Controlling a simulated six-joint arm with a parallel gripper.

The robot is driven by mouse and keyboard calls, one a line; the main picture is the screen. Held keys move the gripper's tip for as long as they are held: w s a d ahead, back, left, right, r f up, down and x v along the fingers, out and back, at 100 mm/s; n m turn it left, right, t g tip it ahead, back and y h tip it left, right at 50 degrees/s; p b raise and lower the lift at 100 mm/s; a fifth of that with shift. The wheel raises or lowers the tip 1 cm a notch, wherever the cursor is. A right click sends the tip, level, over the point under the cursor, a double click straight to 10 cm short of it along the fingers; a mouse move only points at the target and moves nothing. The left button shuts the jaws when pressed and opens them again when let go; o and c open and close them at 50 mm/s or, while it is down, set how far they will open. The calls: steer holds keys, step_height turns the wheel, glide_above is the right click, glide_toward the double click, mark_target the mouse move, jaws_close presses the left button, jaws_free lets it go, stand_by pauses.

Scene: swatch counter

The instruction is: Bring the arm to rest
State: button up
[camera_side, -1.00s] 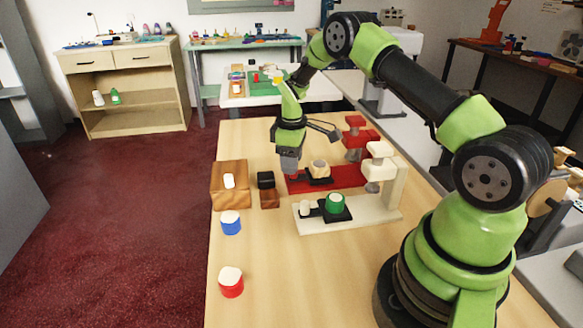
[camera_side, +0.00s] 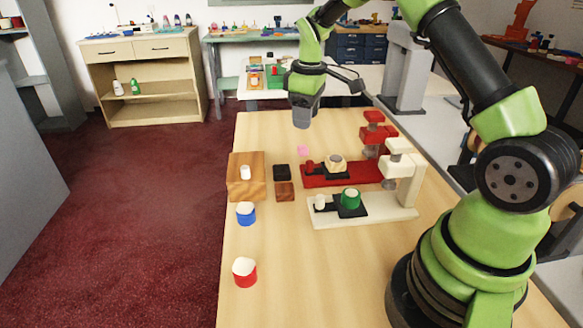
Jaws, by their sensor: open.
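My gripper (camera_side: 303,122) hangs in the air above the far part of the wooden table (camera_side: 285,275), pointing down. It is open and I see nothing in it. It is well above and behind the red stand (camera_side: 316,181) and the small pink square (camera_side: 303,150) on the table. My green and black arm reaches in from the right, and its upper part is cut off by the top edge of the picture.
A white stand (camera_side: 385,214) holds a green cylinder (camera_side: 350,198). A wooden block (camera_side: 241,190), two small dark cubes, a blue cylinder (camera_side: 246,218) and a red cylinder (camera_side: 245,277) stand at the left. The table's front middle is clear.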

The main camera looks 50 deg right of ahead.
steer(key=s+a+r+m+t, duration=0.2)
steer(key=s+a+r, duration=0.25)
steer(key=r, duration=0.25)
steer(key=s+a+r+m+t, duration=0.1)
steer(key=s+a+r+m, duration=0.1)
steer(key=s+a+r, duration=0.35)
steer(key=s+a+r+m+t+y, duration=0.1)
steer(key=s+a+m, duration=0.1)
steer(key=s, duration=0.4)
steer(key=s+a+r+m+t+y, duration=0.1)
steer(key=s+a+t, duration=0.1)
steer(key=s+a, duration=0.2)
steer(key=s, duration=0.2)
steer(key=shift+s+r+m+t, duration=0.3)
steer(key=shift+r+m, duration=0.1)
